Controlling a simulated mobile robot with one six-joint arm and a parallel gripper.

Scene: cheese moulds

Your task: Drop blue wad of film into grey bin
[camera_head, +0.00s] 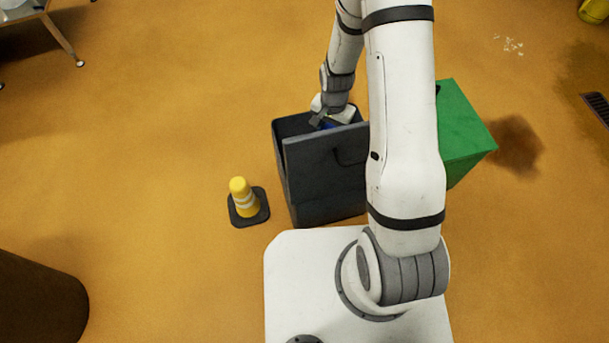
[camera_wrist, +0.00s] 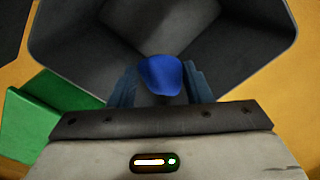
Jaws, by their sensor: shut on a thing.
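The blue wad of film (camera_wrist: 163,76) is held between the fingers of my gripper (camera_wrist: 160,85), which is shut on it. In the wrist view the wad is in front of the open inside of the grey bin (camera_wrist: 75,35). In the head view my gripper (camera_head: 325,122) is at the mouth of the grey bin (camera_head: 325,170), and a small bit of blue (camera_head: 329,125) shows beside it. The bin's near wall and my arm hide part of the gripper and the wad. I cannot tell how deep the wad is.
A green bin (camera_head: 463,130) stands right of the grey bin, partly behind my arm; it also shows in the wrist view (camera_wrist: 65,115). A yellow cone (camera_head: 243,197) on a dark base stands to the left. A dark brown round object (camera_head: 40,305) is at lower left.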

